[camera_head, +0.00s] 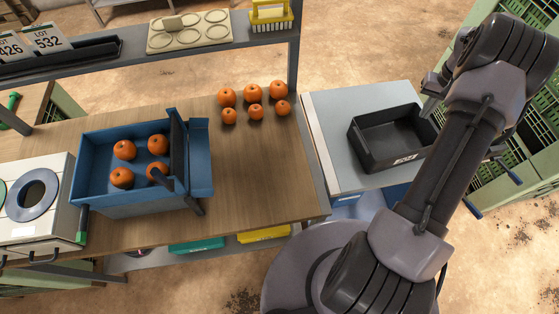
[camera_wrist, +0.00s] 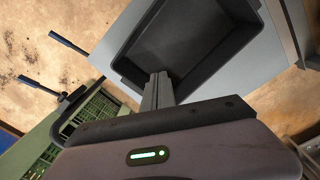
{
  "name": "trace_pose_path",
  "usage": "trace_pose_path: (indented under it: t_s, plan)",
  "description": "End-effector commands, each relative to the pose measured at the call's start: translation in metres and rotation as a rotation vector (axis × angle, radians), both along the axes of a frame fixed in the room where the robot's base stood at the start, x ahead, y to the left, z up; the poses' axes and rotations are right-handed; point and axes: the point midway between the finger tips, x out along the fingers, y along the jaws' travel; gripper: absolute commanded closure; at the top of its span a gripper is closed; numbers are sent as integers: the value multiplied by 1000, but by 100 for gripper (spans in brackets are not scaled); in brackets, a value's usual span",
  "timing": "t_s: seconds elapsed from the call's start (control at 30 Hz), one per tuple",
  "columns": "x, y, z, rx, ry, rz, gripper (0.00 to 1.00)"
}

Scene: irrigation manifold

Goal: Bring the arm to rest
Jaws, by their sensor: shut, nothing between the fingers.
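My gripper (camera_wrist: 160,78) shows in the wrist view with its two fingers together and nothing between them. It points down over the black bin (camera_wrist: 190,45), and the fingertips overlap the bin's near side in that view. I cannot tell their exact height above it. In the head view my arm rises from the lower middle to the upper right, bent at the top. Its gripper end is mostly hidden there, close to the right side of the black bin (camera_head: 361,155). The bin looks empty.
A wooden table (camera_head: 255,185) holds a blue crate (camera_head: 120,206) with several oranges. Several loose oranges (camera_head: 253,93) sit at its back. A shelf above carries a round-hole tray (camera_head: 190,43) and a yellow basket (camera_head: 271,14). Green crates (camera_head: 463,160) stand right of my arm.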

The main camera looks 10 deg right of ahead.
Motion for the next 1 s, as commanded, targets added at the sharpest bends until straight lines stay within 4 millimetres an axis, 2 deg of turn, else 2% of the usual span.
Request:
trace_pose_path:
  t_s: [0.27, 0.37, 0.47, 0.5, 0.57, 0.6, 0.63, 0.7, 0.8, 0.9, 1.0]
  plan:
    - [3, 4, 4, -3, -6, 2, 100]
    - [20, 38, 34, -21, -47, 17, 100]
    - [33, 118, 87, -38, -127, 41, 100]
    - [31, 156, 107, -40, -165, 51, 100]
    - [16, 214, 131, -36, -225, 65, 100]
    - [1, 252, 142, -29, -265, 76, 100]
    - [-14, 279, 148, -21, -295, 83, 100]
    - [-54, 335, 151, 4, -361, 100, 100]
    - [-114, 394, 137, 52, -441, 121, 100]
    - [-159, 427, 116, 98, -494, 134, 100]
    - [-184, 441, 101, 126, -522, 141, 100]
